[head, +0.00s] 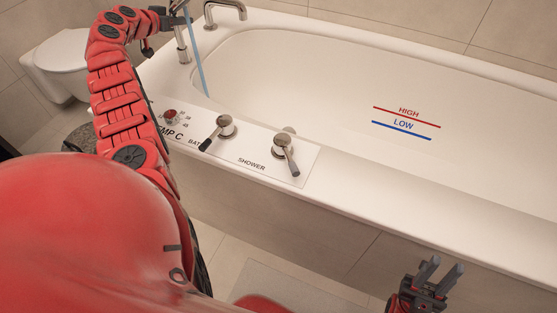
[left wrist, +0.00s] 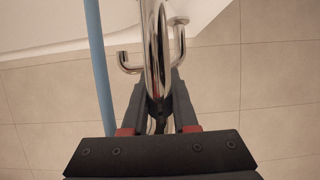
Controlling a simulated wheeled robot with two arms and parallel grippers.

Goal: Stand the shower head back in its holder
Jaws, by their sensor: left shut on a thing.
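My left arm reaches to the top left of the head view, and its gripper (head: 172,20) is beside the chrome fittings at the bath's end. In the left wrist view the left gripper (left wrist: 157,100) is shut on a chrome piece, apparently the shower head (left wrist: 156,45). A blue hose (left wrist: 98,70) runs beside it; the hose also hangs into the bath in the head view (head: 197,60). A chrome upright (head: 182,45) stands just below the gripper; whether it is the holder, I cannot tell. My right gripper (head: 440,275) is open and empty, outside the bath.
The white bath (head: 320,45) fills the right side. A chrome spout (head: 226,8) rises from its rim. A control panel (head: 245,150) has a dial (head: 170,114) and two levers (head: 285,150). A toilet (head: 66,52) stands at far left. A tiled wall is behind.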

